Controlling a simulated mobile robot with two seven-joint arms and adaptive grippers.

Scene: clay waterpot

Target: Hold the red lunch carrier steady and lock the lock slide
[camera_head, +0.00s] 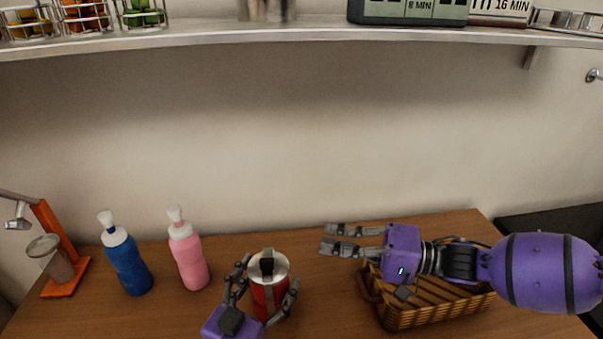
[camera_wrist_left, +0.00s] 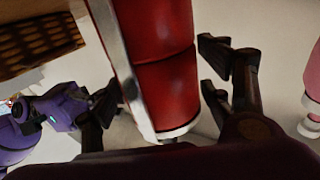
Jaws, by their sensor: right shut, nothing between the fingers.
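The red lunch carrier (camera_head: 263,298) stands upright near the table's front, with a silver lid and a dark lock piece (camera_head: 267,263) on top. Its red body and silver side frame also show in the left wrist view (camera_wrist_left: 165,75). My left gripper (camera_head: 266,285) has one finger on each side of the carrier's body and is shut on it. My right gripper (camera_head: 325,238) is shut and empty, to the right of the carrier and higher, pointing left. Whether the lock slide is engaged cannot be told.
A pink bottle (camera_head: 188,258) and a blue bottle (camera_head: 126,264) stand left of the carrier. An orange stand with a cup (camera_head: 58,265) is at the far left. A wicker basket (camera_head: 425,313) lies below my right arm. A shelf (camera_head: 300,35) spans above.

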